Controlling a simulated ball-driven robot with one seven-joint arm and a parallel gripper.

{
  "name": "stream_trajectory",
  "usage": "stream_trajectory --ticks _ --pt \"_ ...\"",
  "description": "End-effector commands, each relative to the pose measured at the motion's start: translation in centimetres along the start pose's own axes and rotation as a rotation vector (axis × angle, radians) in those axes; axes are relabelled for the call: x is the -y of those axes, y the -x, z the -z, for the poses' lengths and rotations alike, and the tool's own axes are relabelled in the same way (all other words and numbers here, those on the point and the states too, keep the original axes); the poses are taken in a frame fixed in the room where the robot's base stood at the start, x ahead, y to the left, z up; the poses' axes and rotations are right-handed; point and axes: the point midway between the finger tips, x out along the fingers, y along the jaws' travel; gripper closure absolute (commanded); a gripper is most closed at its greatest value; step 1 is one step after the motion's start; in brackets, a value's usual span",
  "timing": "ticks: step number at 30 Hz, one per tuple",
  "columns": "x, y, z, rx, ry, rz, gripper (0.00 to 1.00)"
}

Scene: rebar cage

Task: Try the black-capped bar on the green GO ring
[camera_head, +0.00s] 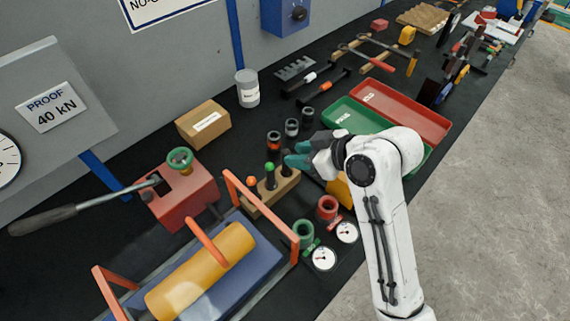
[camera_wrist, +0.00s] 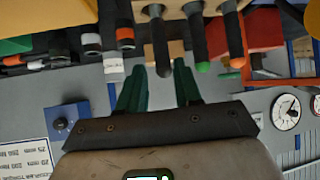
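The black-capped bar (camera_head: 286,158) stands in a wooden block (camera_head: 262,207) beside the green-capped bar (camera_head: 270,171) and the orange-capped bar (camera_head: 251,182). In the wrist view the black-capped bar (camera_wrist: 160,50) has its cap between the fingertips of my gripper (camera_wrist: 160,72), with gaps on both sides. My gripper (camera_head: 296,154) is open, its teal fingers beside the black cap in the head view, and partly hides that bar. The green ring (camera_head: 303,232) stands in front of the block, with a red ring (camera_head: 327,207) to its right.
Dial gauges (camera_head: 323,258) sit beside the rings. An orange-framed fixture with a yellow cylinder (camera_head: 205,268) stands at the front left. Several short black cylinders (camera_head: 292,128) stand behind the block. Green (camera_head: 350,117) and red (camera_head: 400,111) trays lie behind my arm.

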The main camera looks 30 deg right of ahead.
Motion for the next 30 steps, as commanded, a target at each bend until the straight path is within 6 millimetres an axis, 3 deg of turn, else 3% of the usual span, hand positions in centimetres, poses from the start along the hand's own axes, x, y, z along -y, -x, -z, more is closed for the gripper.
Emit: stream_trajectory --ticks 12,21,30 --pt "0.3 -4.8 -0.6 0.002 -0.001 0.000 0.66" --pt "0.3 -5.2 -0.6 0.001 0.000 0.000 0.67" --pt "0.3 -5.2 -0.6 0.001 0.000 0.000 0.96"
